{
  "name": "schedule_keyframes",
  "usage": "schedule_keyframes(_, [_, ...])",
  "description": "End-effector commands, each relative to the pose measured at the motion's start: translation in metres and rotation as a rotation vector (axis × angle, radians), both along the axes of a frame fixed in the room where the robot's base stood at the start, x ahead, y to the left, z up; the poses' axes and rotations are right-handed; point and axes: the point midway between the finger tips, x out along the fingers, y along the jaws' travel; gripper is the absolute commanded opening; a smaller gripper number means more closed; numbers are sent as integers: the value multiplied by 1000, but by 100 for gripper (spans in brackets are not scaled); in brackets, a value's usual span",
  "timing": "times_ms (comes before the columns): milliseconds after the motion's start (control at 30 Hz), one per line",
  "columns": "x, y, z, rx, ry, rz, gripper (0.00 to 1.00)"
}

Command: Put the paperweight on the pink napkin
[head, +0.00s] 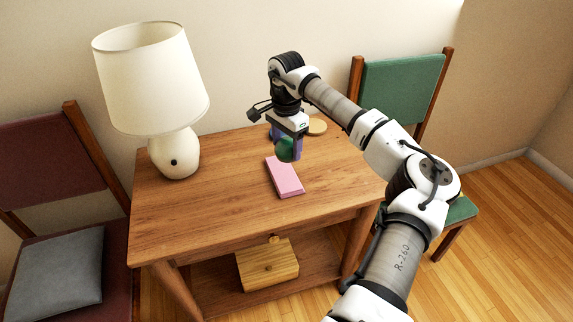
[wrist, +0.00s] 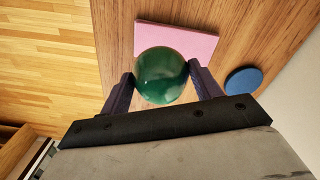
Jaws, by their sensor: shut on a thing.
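The paperweight is a dark green glassy ball (head: 285,149), and it also shows in the wrist view (wrist: 161,75). My gripper (head: 288,146) is shut on it, with one finger on each side in the wrist view (wrist: 160,78). The pink napkin (head: 285,176) is a flat folded rectangle on the wooden table. In the wrist view the napkin (wrist: 197,43) lies behind the ball and is partly hidden by it. In the head view the ball appears just beyond the napkin's far end. The exact height of the ball over the table is hard to tell.
A white lamp (head: 174,150) stands at the table's left. A round tan disc (head: 316,127) lies near the back edge, and a blue disc (wrist: 244,81) shows in the wrist view. The wooden table (head: 215,207) is clear at the front. Chairs stand on both sides.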

Motion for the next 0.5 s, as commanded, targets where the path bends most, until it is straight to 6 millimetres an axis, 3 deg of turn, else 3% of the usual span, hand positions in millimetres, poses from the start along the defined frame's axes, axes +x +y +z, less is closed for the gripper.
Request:
schedule_keyframes(133, [0,0,-27,2,1,0,27])
schedule_keyframes(500, [0,0,-62,1,2,-1,27])
